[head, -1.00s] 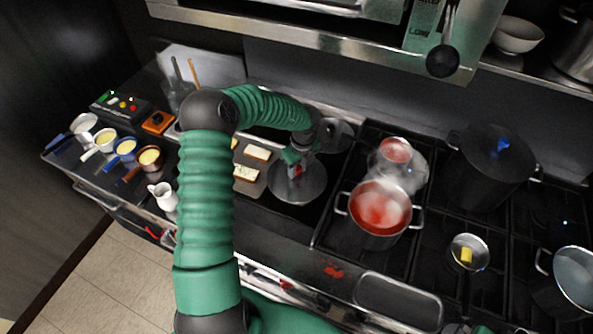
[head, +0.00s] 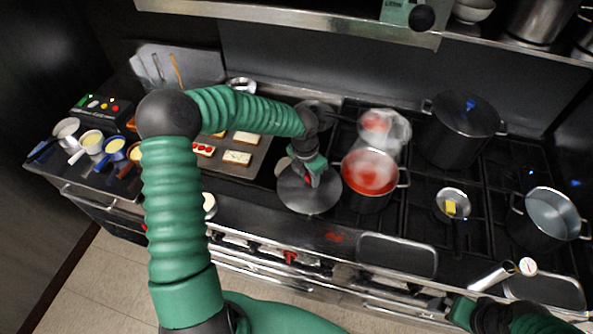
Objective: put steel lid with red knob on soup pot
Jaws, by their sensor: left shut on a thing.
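The steel lid (head: 296,200) hangs from my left gripper (head: 309,178), which is shut on its red knob. The lid looks roughly level, just left of the soup pot (head: 368,200). Its right edge meets the pot's left side in the picture; I cannot tell whether they touch. The pot is steel with two side handles, open and full of red soup, with steam over it. The knob is mostly hidden by the fingers. My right gripper (head: 464,312) shows only partly at the bottom right edge, and its jaws cannot be made out.
A smaller steaming red pot (head: 375,122) stands behind the soup pot. A tray of bread slices (head: 222,166) lies left. A shelf overhangs the back.

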